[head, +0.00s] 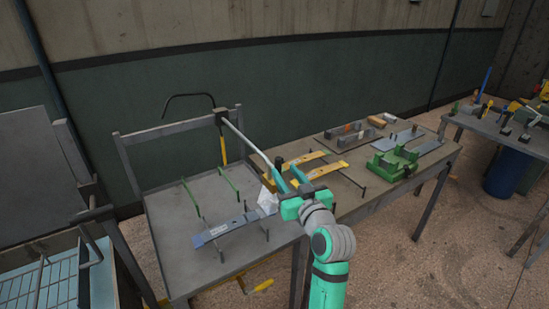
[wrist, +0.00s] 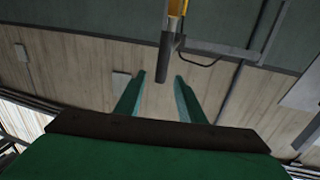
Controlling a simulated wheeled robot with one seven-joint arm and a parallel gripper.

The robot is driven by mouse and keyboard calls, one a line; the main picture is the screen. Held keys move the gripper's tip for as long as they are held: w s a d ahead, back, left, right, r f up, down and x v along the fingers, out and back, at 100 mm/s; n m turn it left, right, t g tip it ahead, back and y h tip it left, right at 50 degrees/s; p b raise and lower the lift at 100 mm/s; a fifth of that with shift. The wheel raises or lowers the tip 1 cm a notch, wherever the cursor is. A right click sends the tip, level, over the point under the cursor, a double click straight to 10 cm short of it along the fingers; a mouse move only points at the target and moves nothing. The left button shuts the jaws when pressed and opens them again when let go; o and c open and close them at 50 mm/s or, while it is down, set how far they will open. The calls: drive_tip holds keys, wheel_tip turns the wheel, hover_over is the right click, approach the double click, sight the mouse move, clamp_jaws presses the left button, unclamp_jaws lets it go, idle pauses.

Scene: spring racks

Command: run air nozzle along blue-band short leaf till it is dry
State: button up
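A flat blue-grey leaf (head: 222,231) with blue toward its ends lies on the grey rack table at the left, among thin posts. I cannot tell whether it is wet. The air nozzle seems to be the tool with a yellow grip (head: 223,150), dark head and long pale tube, set at the rack's back corner. A yellow and dark part also shows in the wrist view (wrist: 165,58). My gripper (head: 283,166) is above the table's right side, its fingers apart (wrist: 160,76) in the wrist view. The dark part appears between the fingertips, with gaps on both sides.
A white crumpled-looking thing (head: 267,201) is just below my gripper. Green posts (head: 229,180) stand up from the rack table (head: 180,268). Yellow leaves (head: 318,169) and a green fixture (head: 394,162) sit on the bench to the right. A wire basket (head: 55,280) is at lower left.

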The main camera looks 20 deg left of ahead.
drive_tip(key=x, duration=1)
drive_tip(key=shift+s+a, duration=0.1)
drive_tip(key=shift+a, duration=0.05)
clamp_jaws()
